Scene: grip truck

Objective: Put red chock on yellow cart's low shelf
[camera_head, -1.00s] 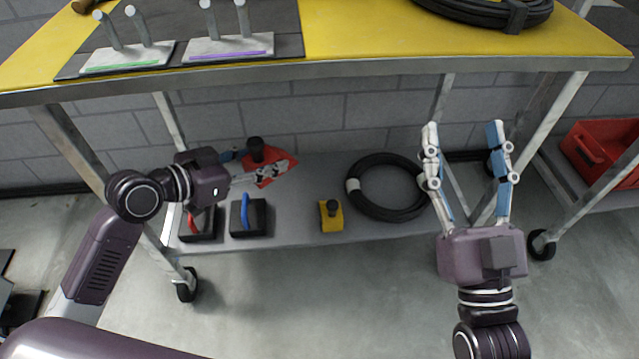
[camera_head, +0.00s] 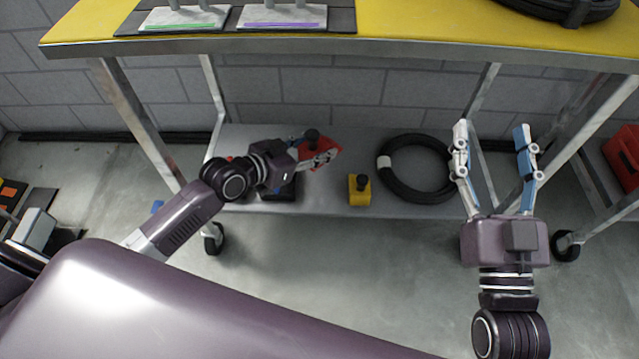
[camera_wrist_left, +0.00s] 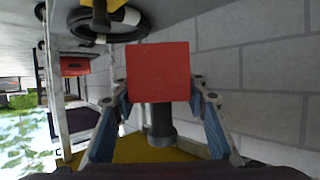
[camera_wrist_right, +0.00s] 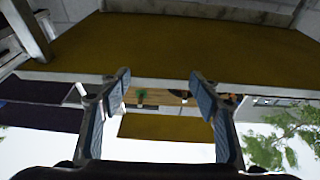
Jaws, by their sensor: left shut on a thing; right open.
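The red chock (camera_head: 327,152) with a black knob is in my left gripper (camera_head: 318,156), over the left part of the yellow cart's low shelf (camera_head: 320,200). In the left wrist view the red chock (camera_wrist_left: 158,72) sits between both fingers, its dark knob below it in the picture. I cannot tell whether it touches the shelf. The yellow cart's top (camera_head: 420,22) is above the left gripper. My right gripper (camera_head: 491,130) is open and empty, in front of the cart's right part; its fingers (camera_wrist_right: 165,85) also show spread in the right wrist view.
A yellow chock (camera_head: 360,190) and a coiled black hose (camera_head: 416,168) lie on the low shelf. A black block (camera_head: 278,194) is partly hidden by my left gripper. Cart legs (camera_head: 135,120) stand at the left. A red bin (camera_head: 625,155) is at the far right.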

